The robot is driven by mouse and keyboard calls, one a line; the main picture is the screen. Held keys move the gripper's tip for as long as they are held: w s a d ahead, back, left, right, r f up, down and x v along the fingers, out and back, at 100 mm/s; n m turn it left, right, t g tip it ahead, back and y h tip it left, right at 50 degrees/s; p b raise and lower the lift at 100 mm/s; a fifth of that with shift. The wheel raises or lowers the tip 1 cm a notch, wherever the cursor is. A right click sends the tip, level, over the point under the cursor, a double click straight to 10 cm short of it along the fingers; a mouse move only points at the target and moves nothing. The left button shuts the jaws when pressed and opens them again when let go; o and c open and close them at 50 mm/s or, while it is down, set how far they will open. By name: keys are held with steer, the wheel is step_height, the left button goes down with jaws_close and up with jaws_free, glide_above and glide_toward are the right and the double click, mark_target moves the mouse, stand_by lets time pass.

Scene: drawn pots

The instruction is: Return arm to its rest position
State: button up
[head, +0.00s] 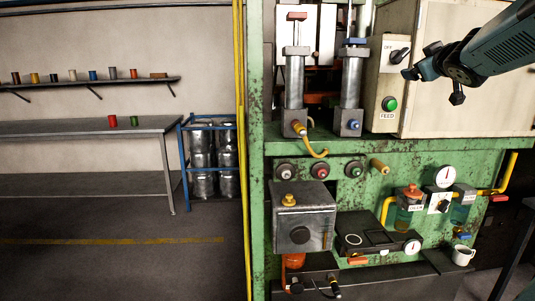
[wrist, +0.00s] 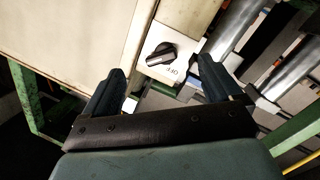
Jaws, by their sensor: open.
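My gripper (head: 430,72) is at the upper right of the head view, in front of the pale cabinet (head: 480,110) of the green machine. It also shows in the wrist view (wrist: 162,72), with its two dark fingers spread apart and nothing between them. A black rotary knob on a white plate marked OFF (wrist: 160,54) shows beyond the fingers in the wrist view. In the head view the knob (head: 400,56) is just left of my gripper. I cannot tell the exact distance between them, but no touch shows.
Below the knob is a green button (head: 389,103) marked FEED. Two upright cylinders (head: 294,80) stand left of the plate. Gauges, jars and a metal box (head: 304,222) sit lower on the machine.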

steer(key=s+a+f+m+g+y, duration=0.1)
steer(key=s+a+f+m+g, duration=0.1)
steer(key=s+a+f+g, duration=0.3)
steer(key=s+a+f+m+g+y, duration=0.1)
steer(key=s+a+f+m+g, duration=0.2)
steer(key=s+a+f, duration=1.1)
steer(key=s+f+g, duration=0.3)
steer(key=s+f, duration=0.3)
steer(key=s, duration=0.2)
steer(key=shift+s+a+f+g+y, duration=0.2)
steer(key=shift+s+g+y, duration=0.1)
steer(key=shift+s+y, duration=0.1)
